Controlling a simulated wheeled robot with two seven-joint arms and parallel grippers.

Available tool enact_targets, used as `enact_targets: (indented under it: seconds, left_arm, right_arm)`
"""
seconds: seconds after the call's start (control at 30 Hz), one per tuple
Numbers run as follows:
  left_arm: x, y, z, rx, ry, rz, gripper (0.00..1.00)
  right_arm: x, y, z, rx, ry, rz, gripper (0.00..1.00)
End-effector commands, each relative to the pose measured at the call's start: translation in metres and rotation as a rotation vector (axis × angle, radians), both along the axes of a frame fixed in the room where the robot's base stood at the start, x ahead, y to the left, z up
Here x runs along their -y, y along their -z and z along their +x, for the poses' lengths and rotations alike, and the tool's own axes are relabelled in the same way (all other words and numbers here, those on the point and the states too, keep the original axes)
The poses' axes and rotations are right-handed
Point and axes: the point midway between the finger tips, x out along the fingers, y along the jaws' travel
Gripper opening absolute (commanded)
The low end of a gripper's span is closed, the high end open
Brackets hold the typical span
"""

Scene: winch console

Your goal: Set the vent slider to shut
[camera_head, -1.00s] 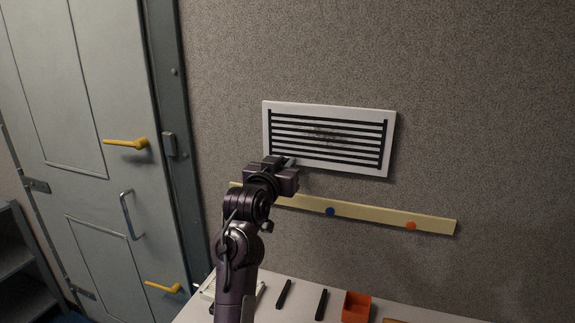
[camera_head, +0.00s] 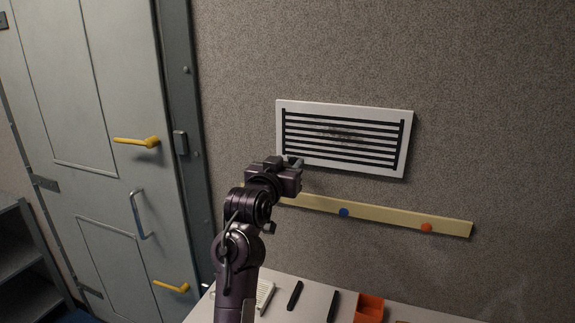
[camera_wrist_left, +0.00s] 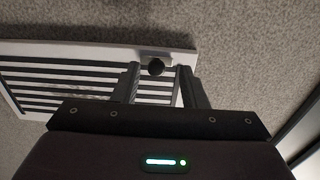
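The white vent (camera_head: 408,140) with black slats is on the wall, right of centre in the head view. In the left wrist view it shows at upper left (camera_wrist_left: 60,50). My left gripper (camera_head: 294,163) is at the vent's lower left corner and covers it in the head view. In the left wrist view, a round dark knob (camera_wrist_left: 155,68) shows between my two open fingers, by the vent's edge. The fingers stand apart on either side of it, with a gap visible. The knob is hidden in the head view. My right gripper is out of view.
A yellow strip (camera_head: 385,215) with a blue dot and an orange dot runs below the vent, partly behind my arm. A table below holds an orange bin (camera_head: 369,307) and dark bars (camera_head: 295,295). A grey door with yellow handles (camera_head: 137,142) is at left.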

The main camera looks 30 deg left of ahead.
Motion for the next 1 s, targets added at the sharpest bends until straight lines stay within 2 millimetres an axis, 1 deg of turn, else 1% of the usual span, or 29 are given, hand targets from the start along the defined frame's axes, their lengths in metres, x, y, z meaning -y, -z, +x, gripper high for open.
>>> enact_targets:
  seconds: [0.03, 0.2, 0.3, 0.4, 0.57, 1.0]
  left_arm:
    - [0.001, 0.004, -0.008, 0.002, -0.002, 0.000, 0.39]
    - [0.007, 0.004, -0.039, 0.004, -0.003, 0.000, 0.39]
    - [0.011, 0.003, -0.053, 0.003, -0.003, 0.000, 0.39]
    - [0.013, 0.002, -0.062, 0.003, -0.003, -0.001, 0.39]
    - [0.014, 0.001, -0.067, 0.001, -0.004, -0.002, 0.39]
    - [0.014, 0.000, -0.066, 0.001, -0.003, -0.001, 0.39]
  right_arm:
    - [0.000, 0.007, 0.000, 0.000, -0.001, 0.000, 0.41]
    - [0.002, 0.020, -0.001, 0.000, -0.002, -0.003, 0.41]
    - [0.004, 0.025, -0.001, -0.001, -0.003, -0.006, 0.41]
    - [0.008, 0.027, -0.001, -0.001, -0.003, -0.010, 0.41]
    - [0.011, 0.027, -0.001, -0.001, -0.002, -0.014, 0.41]
    - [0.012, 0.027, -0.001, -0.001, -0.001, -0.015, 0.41]
